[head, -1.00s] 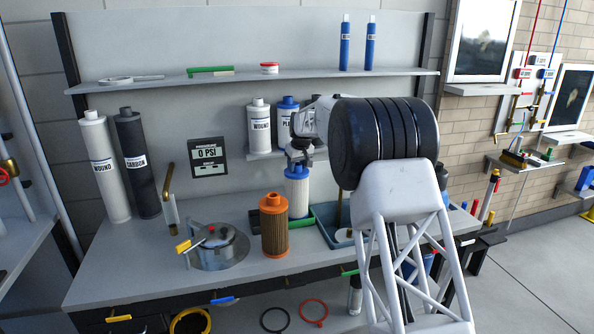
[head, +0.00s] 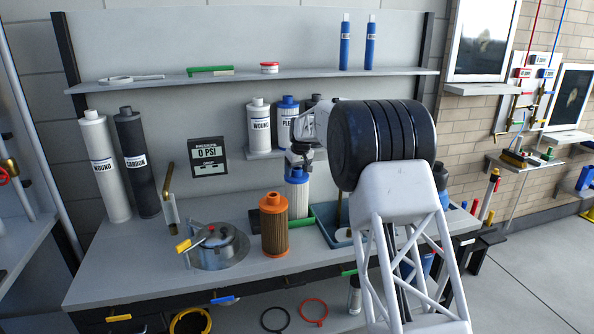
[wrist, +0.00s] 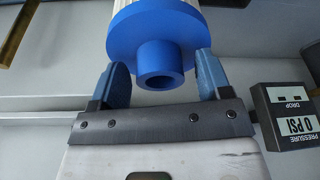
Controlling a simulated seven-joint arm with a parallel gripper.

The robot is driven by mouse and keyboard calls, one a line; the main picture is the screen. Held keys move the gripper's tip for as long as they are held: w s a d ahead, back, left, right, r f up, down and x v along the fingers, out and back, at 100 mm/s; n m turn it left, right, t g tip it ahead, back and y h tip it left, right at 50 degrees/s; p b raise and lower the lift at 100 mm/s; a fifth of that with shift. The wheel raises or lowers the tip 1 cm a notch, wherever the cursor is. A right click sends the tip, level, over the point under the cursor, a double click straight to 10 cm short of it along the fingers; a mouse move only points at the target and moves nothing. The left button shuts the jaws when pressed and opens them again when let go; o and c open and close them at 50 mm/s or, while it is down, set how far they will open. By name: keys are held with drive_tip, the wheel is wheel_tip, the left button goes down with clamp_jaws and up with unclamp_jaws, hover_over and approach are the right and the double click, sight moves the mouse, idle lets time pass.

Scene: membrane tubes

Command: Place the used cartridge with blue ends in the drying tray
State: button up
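The used cartridge with blue ends (head: 298,202) stands upright on the bench, with a white pleated body. Its lower part is beside and partly behind an orange cartridge (head: 274,226). My gripper (head: 299,164) is right above its top. In the wrist view the round blue end (wrist: 155,30) with its hollow nozzle faces the camera. The gripper's blue fingers (wrist: 164,78) stand spread on both sides of the nozzle, with gaps to it. Their tips are at the blue end's rim; contact there cannot be made out. A blue-grey tray (head: 328,236) lies just to the right, partly hidden by my arm; whether this is the drying tray is unclear.
A metal housing (head: 218,248) with a yellow handle stands left of the orange cartridge. White and black tall cartridges (head: 130,165) stand at the back left. A small shelf with cartridges (head: 260,128) is behind my gripper. The bench's front left is clear.

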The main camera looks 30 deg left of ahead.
drive_tip(key=v, duration=1.2)
drive_tip(key=shift+r, duration=0.15)
idle(0.7)
drive_tip(key=shift+d, duration=0.1)
